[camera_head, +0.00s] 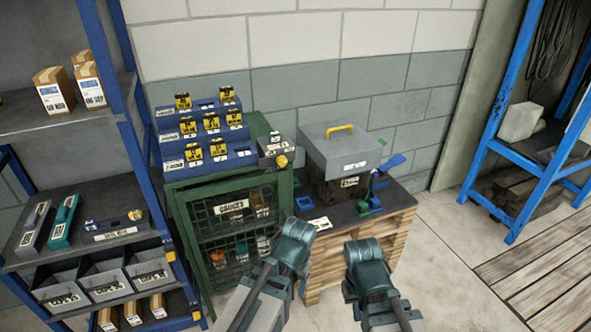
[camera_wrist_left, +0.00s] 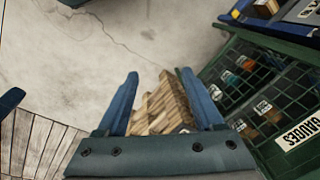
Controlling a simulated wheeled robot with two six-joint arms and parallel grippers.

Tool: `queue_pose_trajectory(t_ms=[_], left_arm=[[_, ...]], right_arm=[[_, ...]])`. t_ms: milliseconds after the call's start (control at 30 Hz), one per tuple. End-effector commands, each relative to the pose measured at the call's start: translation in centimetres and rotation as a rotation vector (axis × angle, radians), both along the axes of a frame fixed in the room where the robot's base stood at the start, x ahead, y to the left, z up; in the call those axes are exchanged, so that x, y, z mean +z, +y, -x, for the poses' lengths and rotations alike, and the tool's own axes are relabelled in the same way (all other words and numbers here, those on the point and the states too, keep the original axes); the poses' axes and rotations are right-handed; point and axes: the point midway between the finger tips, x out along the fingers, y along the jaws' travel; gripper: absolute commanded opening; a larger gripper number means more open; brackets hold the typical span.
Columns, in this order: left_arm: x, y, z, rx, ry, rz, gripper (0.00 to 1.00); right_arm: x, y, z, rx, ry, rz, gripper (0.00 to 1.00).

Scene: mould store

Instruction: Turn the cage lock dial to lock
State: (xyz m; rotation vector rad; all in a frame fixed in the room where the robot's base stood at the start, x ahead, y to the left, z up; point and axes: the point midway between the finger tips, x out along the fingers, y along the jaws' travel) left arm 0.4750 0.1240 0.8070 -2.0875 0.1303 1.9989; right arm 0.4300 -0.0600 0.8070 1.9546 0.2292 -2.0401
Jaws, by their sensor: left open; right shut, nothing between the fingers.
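The green mesh cage (camera_head: 180,215) stands in the middle of the head view with a "GAUGES" label on its door. It also shows at the right of the left wrist view (camera_wrist_left: 264,149). A grey box (camera_head: 271,148) with a yellow round knob (camera_head: 282,160) sits at the cage's top right corner; it looks like the lock dial, but its setting is too small to read. My left gripper (camera_wrist_left: 160,80) is open and empty, in front of the cage and apart from it. My right gripper (camera_head: 364,250) is shut and empty, to the right, in front of the pallet bench.
A blue stepped rack (camera_head: 205,152) with yellow-tagged items stands on the cage. A grey case (camera_head: 341,150) with a yellow handle sits on the pallet bench (camera_head: 388,237). Blue shelving (camera_head: 126,120) stands at left, a blue rack (camera_head: 513,110) at right. Floor (camera_head: 450,260) is clear at right.

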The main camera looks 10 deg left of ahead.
Motion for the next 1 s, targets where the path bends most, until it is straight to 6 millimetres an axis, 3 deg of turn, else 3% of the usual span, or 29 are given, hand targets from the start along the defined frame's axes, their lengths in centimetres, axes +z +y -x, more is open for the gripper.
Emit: queue_pose_trajectory(t_ms=[33, 300, 467, 567, 700, 900, 1000], left_arm=[[-1.2, 0.8, -0.6, -0.004, -0.013, -0.012, 0.69], [-3.9, 5.9, -4.3, -0.161, -0.1, -0.184, 0.69], [-2.9, 8.9, -7.4, -0.4, -0.135, -0.41, 0.69], [-1.1, 10.0, -9.7, -0.602, -0.133, -0.598, 0.69], [3.4, 10.0, -13.5, -0.952, -0.067, -0.947, 0.69], [10.7, 6.5, -17.9, -1.39, 0.156, -1.462, 0.69], [13.2, 4.5, -19.1, -1.515, 0.276, -1.645, 0.69]], right_arm=[[-1.3, 0.0, 0.0, 0.0, 0.0, 0.0, 0.0], [-4.9, 0.0, 0.0, 0.0, 0.0, 0.0, 0.0], [-5.9, 0.0, 0.0, 0.0, 0.0, 0.0, 0.0], [-6.2, 0.0, 0.0, 0.0, 0.0, 0.0, 0.0], [-6.2, 0.0, 0.0, 0.0, 0.0, 0.0, 0.0], [-6.2, 0.0, 0.0, 0.0, 0.0, 0.0, 0.0], [-6.2, 0.0, 0.0, 0.0, 0.0, 0.0, 0.0]])
